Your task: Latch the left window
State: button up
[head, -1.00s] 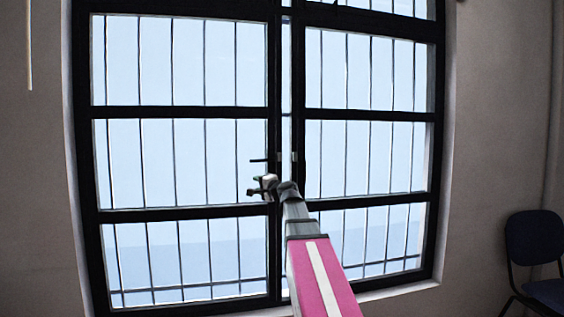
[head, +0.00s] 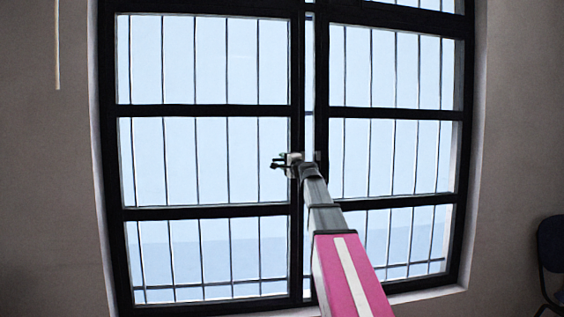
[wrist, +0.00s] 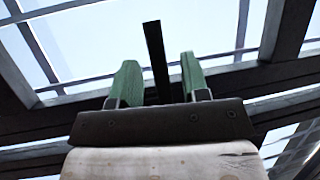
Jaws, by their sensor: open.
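The left window (head: 205,112) is a black-framed sash with several glass panes, left of a narrow bright strip between the two sashes. My gripper (head: 280,161) is at the inner upright of that sash, about mid-height. In the wrist view my gripper (wrist: 159,62) has its two green fingers apart. A dark bar, apparently the window handle (wrist: 154,45), shows between the fingers, with space on both sides. I cannot tell its depth relative to the fingertips. In the head view the gripper covers most or all of the handle.
The right window (head: 392,118) stands beside the strip, and a small light fitting (head: 317,157) is on its inner upright. Thin vertical bars show behind the glass. A dark chair (head: 552,250) is at the right edge. Plain wall surrounds the window.

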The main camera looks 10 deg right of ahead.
jog(key=shift+x, duration=0.95)
grip_shut()
